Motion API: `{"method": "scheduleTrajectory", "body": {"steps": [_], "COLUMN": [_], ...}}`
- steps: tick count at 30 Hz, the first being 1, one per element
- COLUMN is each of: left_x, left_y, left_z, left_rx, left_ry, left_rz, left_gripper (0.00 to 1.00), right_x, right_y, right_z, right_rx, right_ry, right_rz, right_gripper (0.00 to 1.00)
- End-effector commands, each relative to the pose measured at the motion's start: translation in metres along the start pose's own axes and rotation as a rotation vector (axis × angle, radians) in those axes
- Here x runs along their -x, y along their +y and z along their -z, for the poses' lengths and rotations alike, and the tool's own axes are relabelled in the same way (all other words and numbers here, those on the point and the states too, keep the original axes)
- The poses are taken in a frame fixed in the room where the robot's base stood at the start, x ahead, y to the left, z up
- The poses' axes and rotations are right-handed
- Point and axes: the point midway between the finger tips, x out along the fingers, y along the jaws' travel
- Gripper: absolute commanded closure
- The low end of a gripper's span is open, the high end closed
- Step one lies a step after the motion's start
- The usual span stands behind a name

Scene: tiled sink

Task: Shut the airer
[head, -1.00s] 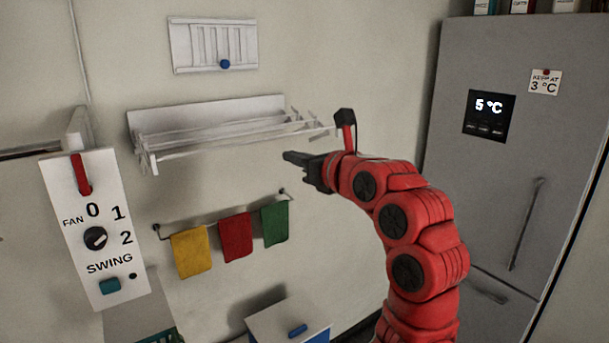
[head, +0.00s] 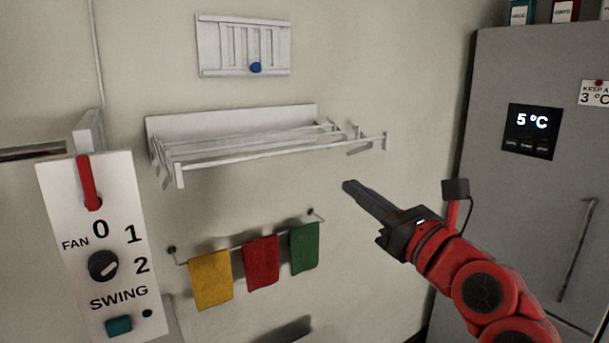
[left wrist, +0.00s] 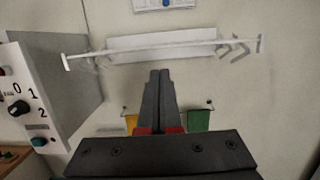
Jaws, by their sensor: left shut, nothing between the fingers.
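The airer (head: 235,128) is a white wall rack whose rails and front bar stand out from its white back board. In the left wrist view the airer's front bar (left wrist: 110,53) runs across above my fingertips, with hinged side arms behind it. My left gripper (head: 347,186) is shut and empty. In the head view it lies below and right of the airer's right end, apart from it. In the left wrist view its closed fingers (left wrist: 160,75) point at the wall below the bar. My right gripper is not in view.
Yellow, red (head: 261,263) and green cloths hang on a rail below the airer. A white slatted panel with a blue knob (head: 255,68) is above it. A fan control panel (head: 105,250) stands at left, a grey fridge (head: 535,75) at right. Bare wall lies between airer and fridge.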

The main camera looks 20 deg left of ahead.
Motion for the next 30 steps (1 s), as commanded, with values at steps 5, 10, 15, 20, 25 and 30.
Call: {"method": "scheduleTrajectory", "body": {"steps": [5,10,15,20,25,30], "left_x": [-0.035,-0.073,-0.105,-0.124,-0.132,-0.132], "left_y": [0.003,0.003,0.002,0.002,0.002,0.002], "left_z": [-0.006,-0.006,-0.005,-0.003,-0.001,0.0], "left_rx": [0.001,0.0,-0.002,-0.002,0.0,0.001], "left_ry": [0.003,0.002,0.003,0.004,0.004,0.003], "left_rz": [-0.007,-0.008,-0.006,-0.006,-0.005,-0.004], "left_gripper": [1.0,1.0,1.0,1.0,1.0,1.0], "right_x": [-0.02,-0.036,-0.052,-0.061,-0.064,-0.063], "right_y": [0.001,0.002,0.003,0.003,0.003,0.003], "right_z": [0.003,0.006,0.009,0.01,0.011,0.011], "right_rx": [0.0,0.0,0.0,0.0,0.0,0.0], "right_ry": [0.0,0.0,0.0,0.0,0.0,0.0], "right_rz": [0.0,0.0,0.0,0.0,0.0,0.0], "right_gripper": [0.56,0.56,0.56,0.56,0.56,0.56]}}
